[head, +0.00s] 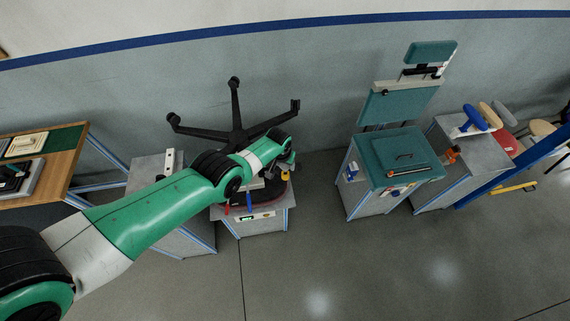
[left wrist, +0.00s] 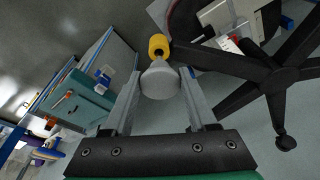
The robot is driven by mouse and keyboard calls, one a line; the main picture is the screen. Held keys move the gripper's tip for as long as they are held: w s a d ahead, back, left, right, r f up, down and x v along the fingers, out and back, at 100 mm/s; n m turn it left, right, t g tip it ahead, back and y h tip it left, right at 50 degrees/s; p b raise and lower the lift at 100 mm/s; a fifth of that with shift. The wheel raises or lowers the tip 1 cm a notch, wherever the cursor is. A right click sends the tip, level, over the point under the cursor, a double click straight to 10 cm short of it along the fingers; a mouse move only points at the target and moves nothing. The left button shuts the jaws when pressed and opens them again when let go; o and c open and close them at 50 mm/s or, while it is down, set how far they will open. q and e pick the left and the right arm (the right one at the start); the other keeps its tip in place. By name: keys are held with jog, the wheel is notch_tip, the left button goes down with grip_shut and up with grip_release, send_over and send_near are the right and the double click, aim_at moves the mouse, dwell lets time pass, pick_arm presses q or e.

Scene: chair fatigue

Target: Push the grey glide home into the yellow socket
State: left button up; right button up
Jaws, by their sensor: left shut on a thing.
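The grey glide (left wrist: 160,84) is a pale rounded piece between the two fingers of my left gripper (left wrist: 162,76) in the left wrist view. My left gripper is shut on it. The yellow socket (left wrist: 158,43) is straight beyond the glide, at the end of a black leg of the chair base (left wrist: 247,70). The glide's narrow end points at the socket's dark mouth; I cannot tell whether it is inside. In the head view the yellow socket (head: 286,175) shows beside my left gripper (head: 287,163), and the glide cannot be made out. My right gripper is not in view.
The black star base (head: 235,132) spreads its legs behind my left arm, above a grey stand (head: 278,219). A teal-topped cabinet (head: 395,160) stands to the right, with open floor (head: 320,235) between. A wooden bench (head: 62,175) is at the left.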

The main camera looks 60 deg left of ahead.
aim_at(285, 168)
pick_arm(q)
jog(key=shift+f, duration=0.2)
jog(key=shift+f+b, duration=0.3)
jog(key=shift+b, duration=0.2)
jog(key=shift+s+b+x, duration=0.1)
jog(key=shift+b+x, duration=0.5)
jog(key=shift+b, duration=0.05)
jog(key=shift+s+b+x, duration=0.15)
jog(key=shift+b+x, duration=0.45)
jog(key=o, duration=1.3)
jog(key=shift+d+f, duration=0.1)
jog(key=shift+d, duration=0.05)
jog(key=shift+o, duration=0.2)
